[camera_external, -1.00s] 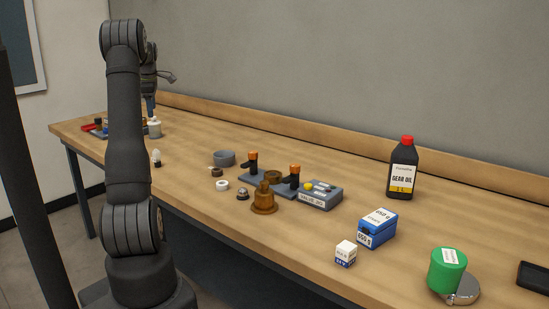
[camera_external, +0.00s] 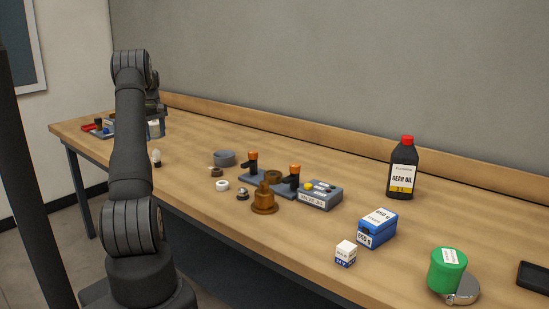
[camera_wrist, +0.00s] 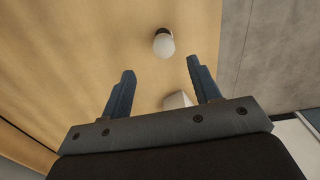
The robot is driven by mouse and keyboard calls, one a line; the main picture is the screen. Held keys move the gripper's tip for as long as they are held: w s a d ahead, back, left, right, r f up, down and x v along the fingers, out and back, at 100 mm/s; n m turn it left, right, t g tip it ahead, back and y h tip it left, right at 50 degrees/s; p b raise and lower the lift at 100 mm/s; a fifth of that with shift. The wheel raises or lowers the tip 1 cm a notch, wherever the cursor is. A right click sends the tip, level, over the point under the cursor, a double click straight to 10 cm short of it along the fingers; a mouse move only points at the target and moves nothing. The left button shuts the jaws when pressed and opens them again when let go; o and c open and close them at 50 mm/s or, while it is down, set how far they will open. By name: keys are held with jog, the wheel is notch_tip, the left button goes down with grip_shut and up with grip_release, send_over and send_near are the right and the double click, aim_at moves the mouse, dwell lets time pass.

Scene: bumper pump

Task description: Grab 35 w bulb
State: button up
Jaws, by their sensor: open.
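A bare bulb (camera_external: 156,158) with a white globe and dark base stands near the front edge at the left part of the bench. It also shows in the wrist view as a pale globe (camera_wrist: 164,45), beyond and between my fingertips. My gripper (camera_wrist: 160,68) is open, with nothing between its blue fingers at the tips. In the outside view my gripper is mostly hidden behind my own arm. A small white and blue box (camera_external: 346,253) stands at the front right; its print is too small to read surely.
A pale block-like thing (camera_wrist: 177,100) shows between the finger bases. Right of the bulb are a grey ring (camera_external: 224,158), small rings, a brass part (camera_external: 264,200) and a grey valve box (camera_external: 321,195). A blue box (camera_external: 377,228) and oil bottle (camera_external: 403,170) stand further right.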

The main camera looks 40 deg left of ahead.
aim_at(156, 149)
notch_tip(156, 149, down, 4)
jog(key=shift+f, duration=0.1)
jog(key=f, duration=0.5)
jog(key=shift+s+f, duration=0.1)
jog(key=shift+s, duration=0.2)
jog(key=shift+a, duration=0.1)
jog(key=c, duration=1.1)
